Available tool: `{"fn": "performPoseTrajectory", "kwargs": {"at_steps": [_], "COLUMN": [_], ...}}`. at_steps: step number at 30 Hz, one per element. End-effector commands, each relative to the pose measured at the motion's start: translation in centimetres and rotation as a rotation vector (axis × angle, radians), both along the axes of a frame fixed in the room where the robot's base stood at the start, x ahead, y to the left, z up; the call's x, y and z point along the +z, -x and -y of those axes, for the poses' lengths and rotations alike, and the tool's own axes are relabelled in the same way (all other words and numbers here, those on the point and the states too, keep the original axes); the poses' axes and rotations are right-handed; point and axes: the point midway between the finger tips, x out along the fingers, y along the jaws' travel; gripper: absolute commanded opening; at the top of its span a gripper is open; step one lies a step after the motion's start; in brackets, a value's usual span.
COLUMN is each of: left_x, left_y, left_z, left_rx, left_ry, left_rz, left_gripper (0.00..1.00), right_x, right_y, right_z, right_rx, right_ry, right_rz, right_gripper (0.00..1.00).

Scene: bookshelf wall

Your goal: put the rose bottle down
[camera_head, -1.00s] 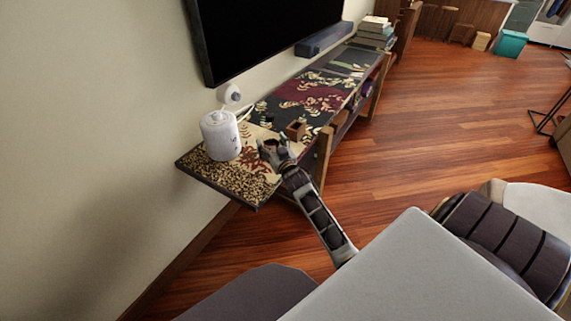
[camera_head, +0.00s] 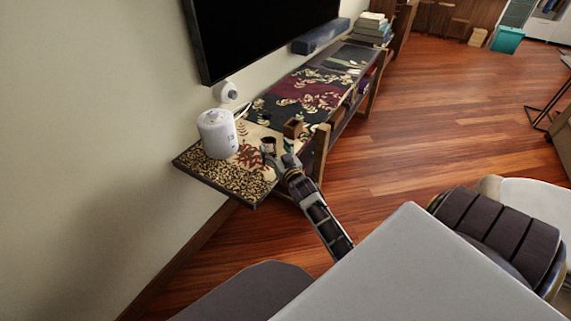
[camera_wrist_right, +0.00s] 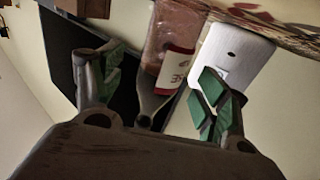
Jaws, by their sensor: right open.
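The rose bottle (camera_head: 268,144) stands on the patterned top of the low console, small and partly hidden by my gripper in the head view. In the wrist view the bottle (camera_wrist_right: 180,38) is pinkish with a red and white label, its base at the patterned surface and its narrow neck pointing toward my gripper. My right gripper (camera_head: 281,158) is open at the bottle. Its green-padded fingers (camera_wrist_right: 160,88) are spread either side of the neck, apart from it. My left gripper is not in view.
A white canister (camera_head: 217,134) stands at the console's near left end, close to the bottle. A small brown box (camera_head: 293,128) is just behind. A dark television (camera_head: 262,35) hangs above the console (camera_head: 222,182). Books (camera_head: 371,30) are stacked at the far end.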

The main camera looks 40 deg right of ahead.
Motion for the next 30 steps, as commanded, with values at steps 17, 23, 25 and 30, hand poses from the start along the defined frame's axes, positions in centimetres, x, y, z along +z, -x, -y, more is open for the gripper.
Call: {"fn": "performPoseTrajectory", "kwargs": {"at_steps": [17,23,25,30], "left_x": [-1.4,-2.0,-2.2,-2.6], "left_y": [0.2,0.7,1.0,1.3], "left_z": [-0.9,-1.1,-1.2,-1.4], "left_rx": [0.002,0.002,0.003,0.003], "left_ry": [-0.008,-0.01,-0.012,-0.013], "left_rz": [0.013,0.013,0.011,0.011], "left_gripper": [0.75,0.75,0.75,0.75], "right_x": [0.0,0.0,-0.1,0.0], "right_y": [5.1,6.8,7.3,8.2], "right_z": [-1.0,-1.3,-1.4,-1.6], "right_rx": [0.0,0.0,0.0,0.0], "right_ry": [0.0,0.0,-0.001,-0.001], "right_rz": [-0.001,0.0,-0.001,0.0], "right_gripper": [0.75,0.75,0.75,0.75]}}
